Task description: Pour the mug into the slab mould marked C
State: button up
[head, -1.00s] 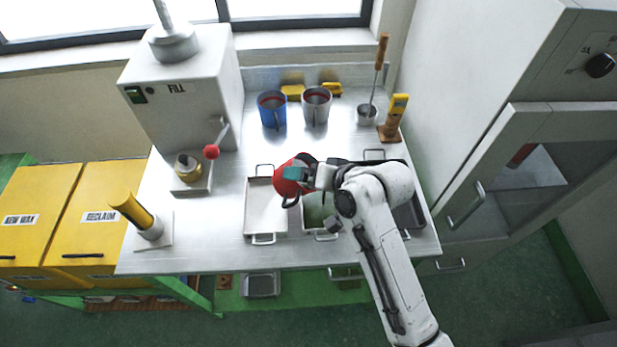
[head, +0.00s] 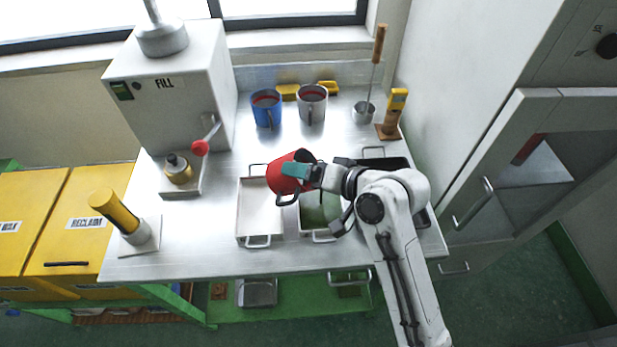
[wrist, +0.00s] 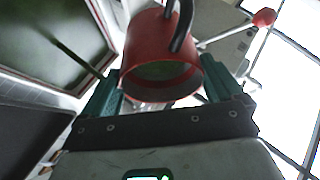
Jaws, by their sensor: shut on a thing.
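My gripper (head: 297,171) is shut on the red mug (head: 282,180), held above the moulds, tilted with its mouth toward the right. In the wrist view the mug (wrist: 160,45) sits between my teal fingers (wrist: 162,88), with a dull green surface inside its mouth; no stream shows. A pale slab mould (head: 243,215) with wire handles lies below left. A middle mould (head: 304,226) with a green inside is below and right of the mug, partly hidden by my arm. A dark mould (head: 383,159) is at right, mostly behind my arm. No letter is readable on any mould.
A blue mug (head: 266,110) and a grey mug (head: 312,106) stand at the back. The fill machine (head: 170,105) with a red-knobbed lever stands left, a yellow cylinder (head: 117,212) front left. A ladle pot (head: 364,113) and yellow meter (head: 396,101) are back right.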

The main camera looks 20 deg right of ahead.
jog(key=shift+s+d+f+m+t+y+b, duration=0.2)
jog(key=shift+t+y+b, duration=0.3)
jog(key=shift+b, duration=0.95)
jog(key=shift+s+d+r+m+t+y+b, duration=0.1)
jog(key=shift+d+m+t+y+b, duration=0.3)
jog(key=shift+b, duration=1)
jog(key=shift+s+f+m+t+y+b, duration=0.1)
jog(key=shift+t+y+b, duration=0.55)
jog(key=shift+b, duration=0.8)
jog(key=shift+s+d+m+t+y+b, duration=0.25)
jog(key=shift+t+b, duration=0.35)
jog(key=shift+b, duration=0.8)
jog(key=shift+d+m+t+y+b, duration=0.15)
jog(key=shift+t+y+b, duration=0.3)
jog(key=shift+b, duration=0.95)
jog(key=shift+s+d+r+t+b, duration=0.15)
jog(key=shift+t+b, duration=0.15)
jog(key=shift+b, duration=0.25)
